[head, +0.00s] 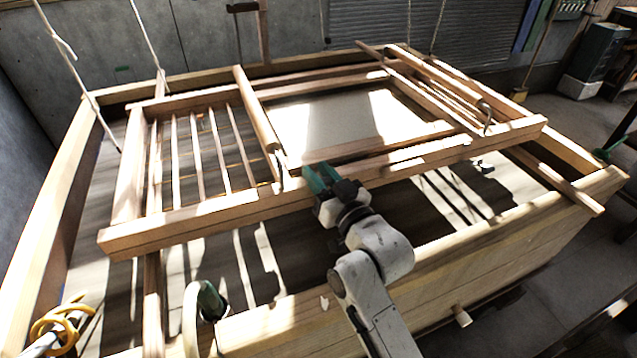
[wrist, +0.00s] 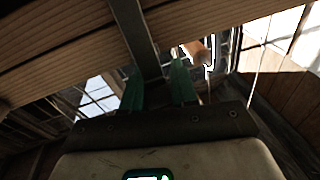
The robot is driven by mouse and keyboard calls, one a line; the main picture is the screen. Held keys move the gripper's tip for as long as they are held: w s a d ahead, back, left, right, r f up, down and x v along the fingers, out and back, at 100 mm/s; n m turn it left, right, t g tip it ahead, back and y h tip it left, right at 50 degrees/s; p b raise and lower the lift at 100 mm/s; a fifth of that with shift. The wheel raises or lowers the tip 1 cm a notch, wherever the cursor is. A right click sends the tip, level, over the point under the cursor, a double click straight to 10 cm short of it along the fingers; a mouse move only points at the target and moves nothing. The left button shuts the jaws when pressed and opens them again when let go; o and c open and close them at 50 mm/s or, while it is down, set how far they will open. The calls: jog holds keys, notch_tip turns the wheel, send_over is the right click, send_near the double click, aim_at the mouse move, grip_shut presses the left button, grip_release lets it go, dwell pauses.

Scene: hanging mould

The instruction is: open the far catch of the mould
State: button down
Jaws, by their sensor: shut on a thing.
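The mould (head: 190,217) is a wooden frame with slatted ends, hanging level on ropes above a large wooden vat. My gripper (head: 322,178), with green fingers, is at the middle of the mould's near beam. In the wrist view my gripper (wrist: 158,85) has its fingers on either side of the lower end of a dark flat strip (wrist: 136,32), shut on it. The strip crosses the wooden beam (wrist: 60,45). It looks like a catch, but I cannot tell which one. In the head view my gripper hides this spot. A small metal loop (head: 486,116) shows at the mould's right end.
The vat's near wall (head: 440,255) runs below my arm. Ropes (head: 150,35) rise from the mould's corners. A coiled yellow hose (head: 62,325) lies at lower left, and a green-and-white curved fitting (head: 210,300) stands at the near rim. The floor at right is partly clear.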

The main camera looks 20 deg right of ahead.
jog(key=t+b, duration=0.1)
jog(key=b, duration=0.2)
jog(key=shift+s+f, duration=0.35)
jog(key=shift+f, duration=0.05)
jog(key=shift+s+r+t+b, duration=0.2)
jog(key=shift+s+t+b, duration=0.1)
jog(key=shift+b, duration=0.75)
jog(key=shift+r, duration=0.1)
jog(key=c, duration=0.9)
grip_release()
jog(key=shift+o, duration=0.2)
